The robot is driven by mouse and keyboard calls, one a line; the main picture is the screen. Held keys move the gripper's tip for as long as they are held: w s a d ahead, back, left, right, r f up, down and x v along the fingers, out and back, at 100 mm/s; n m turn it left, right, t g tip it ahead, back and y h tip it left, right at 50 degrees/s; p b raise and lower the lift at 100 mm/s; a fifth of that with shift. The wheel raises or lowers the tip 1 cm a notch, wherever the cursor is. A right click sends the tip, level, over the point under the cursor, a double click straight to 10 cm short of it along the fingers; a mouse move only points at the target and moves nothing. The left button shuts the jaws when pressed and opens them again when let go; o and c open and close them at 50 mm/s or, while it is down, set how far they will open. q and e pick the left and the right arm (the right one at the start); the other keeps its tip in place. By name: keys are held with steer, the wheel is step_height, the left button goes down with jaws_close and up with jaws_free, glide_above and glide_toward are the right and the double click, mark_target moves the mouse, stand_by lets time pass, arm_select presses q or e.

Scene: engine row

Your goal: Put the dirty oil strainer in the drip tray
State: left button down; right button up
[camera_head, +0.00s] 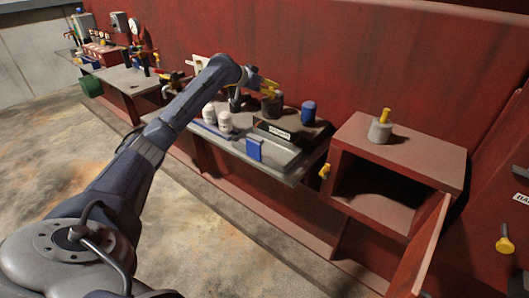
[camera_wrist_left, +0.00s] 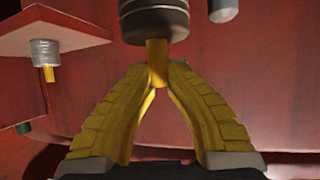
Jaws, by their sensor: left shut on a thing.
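My left gripper (camera_head: 268,87) is shut on the yellow stem of a dark, ribbed cylindrical strainer (camera_head: 272,104). In the left wrist view the yellow fingers (camera_wrist_left: 157,75) meet around the stem, and the strainer's dark body (camera_wrist_left: 155,20) extends past the fingertips. I cannot tell whether it touches the bench. A shallow grey tray (camera_head: 279,152), which looks like the drip tray, lies on the bench in front of the strainer. A second, lighter grey strainer (camera_head: 381,131) with a yellow stem stands on the red cabinet top, and shows in the left wrist view (camera_wrist_left: 45,53).
A blue cylinder (camera_head: 308,112) stands right of the held strainer. White bottles (camera_head: 224,121) stand to the left. A blue item (camera_head: 254,150) hangs at the bench's front edge. A small black labelled block (camera_head: 272,131) sits by the tray. The red cabinet (camera_head: 430,160) has its door open.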

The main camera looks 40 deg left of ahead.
arm_select(q)
steer(key=shift+a+r, duration=0.35)
steer(key=shift+a, duration=0.45)
step_height(320, 180, down, 20)
steer(key=shift+a+r, duration=0.15)
steer(key=shift+r, duration=0.05)
steer(key=c, duration=1.4)
jaws_free()
steer(key=shift+f, duration=0.15)
steer(key=v, duration=1.2)
steer(key=shift+r, duration=0.25)
